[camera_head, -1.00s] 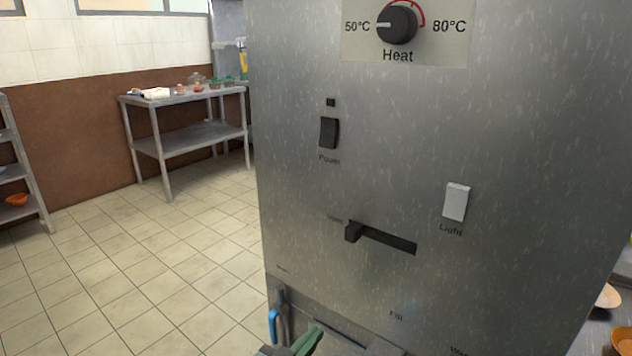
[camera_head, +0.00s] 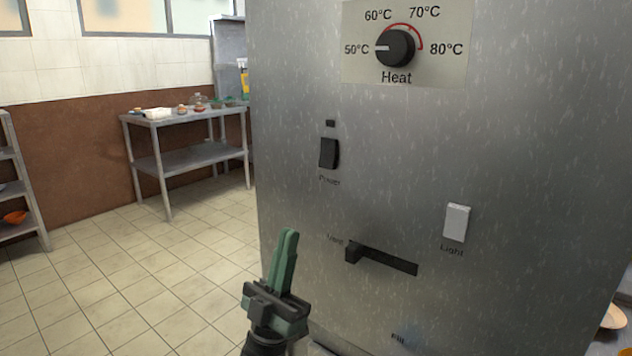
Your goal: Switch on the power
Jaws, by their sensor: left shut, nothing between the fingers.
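The black power switch (camera_head: 329,153) is a rocker on the steel front panel (camera_head: 480,150), with the word Power under it. A small dark indicator (camera_head: 330,123) sits just above the switch and shows no light. My left gripper (camera_head: 288,236) is in front of the panel's lower left, its green fingers together and pointing up. It is below and left of the power switch, apart from it, and holds nothing. My right gripper is not in view.
The panel also has a Heat dial (camera_head: 396,48) pointing at 50°C, a white Light switch (camera_head: 456,223) and a Vent slider (camera_head: 380,258). A metal table (camera_head: 185,160) with items on it stands at the back left. The tiled floor (camera_head: 130,270) between is clear.

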